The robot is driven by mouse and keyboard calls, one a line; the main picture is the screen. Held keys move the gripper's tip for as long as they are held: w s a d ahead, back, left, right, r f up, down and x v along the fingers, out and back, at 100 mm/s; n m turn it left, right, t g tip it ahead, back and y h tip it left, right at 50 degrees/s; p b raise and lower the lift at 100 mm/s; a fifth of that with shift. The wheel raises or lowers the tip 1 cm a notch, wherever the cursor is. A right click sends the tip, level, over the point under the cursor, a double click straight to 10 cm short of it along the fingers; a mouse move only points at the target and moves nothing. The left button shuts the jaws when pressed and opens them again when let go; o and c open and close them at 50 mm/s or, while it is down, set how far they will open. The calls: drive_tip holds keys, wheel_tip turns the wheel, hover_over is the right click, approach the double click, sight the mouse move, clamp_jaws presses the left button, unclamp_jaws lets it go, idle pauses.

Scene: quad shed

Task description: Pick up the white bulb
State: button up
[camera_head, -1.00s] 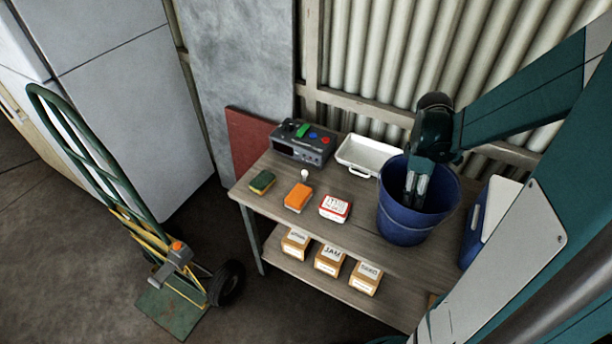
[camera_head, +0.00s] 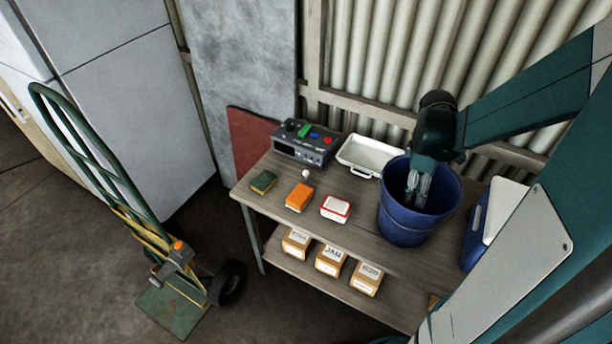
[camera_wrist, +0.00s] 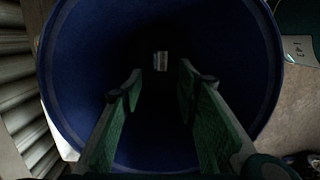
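The small white bulb (camera_head: 306,174) stands on the table top, behind the orange block and in front of the grey device. My gripper (camera_head: 417,203) points down into the mouth of the blue bucket (camera_head: 404,228), well to the right of the bulb. In the wrist view my gripper (camera_wrist: 160,72) is open, its two green fingers apart with nothing between them. The dark bucket interior surrounds the fingers. A small pale object (camera_wrist: 160,61) shows deep inside the bucket; I cannot tell what it is. The bulb is not seen in the wrist view.
On the table are a green-and-yellow sponge (camera_head: 263,182), an orange block (camera_head: 299,197), a red-and-white box (camera_head: 335,208), a grey device with coloured buttons (camera_head: 307,152) and a white tray (camera_head: 345,157). Several small boxes sit on the lower shelf. A hand truck (camera_head: 174,259) stands left.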

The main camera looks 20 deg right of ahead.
wheel_tip(320, 180, up, 10)
drive_tip(key=n+t+y+b, duration=0.1)
drive_tip(key=n, duration=0.6)
hover_over(307, 171)
wheel_tip(307, 171, down, 16)
drive_tip(key=shift+r, duration=0.1)
drive_tip(key=shift+f, duration=0.65)
drive_tip(key=shift+f, duration=0.15)
drive_tip(key=shift+f, duration=1.15)
drive_tip(key=shift+f, duration=0.15)
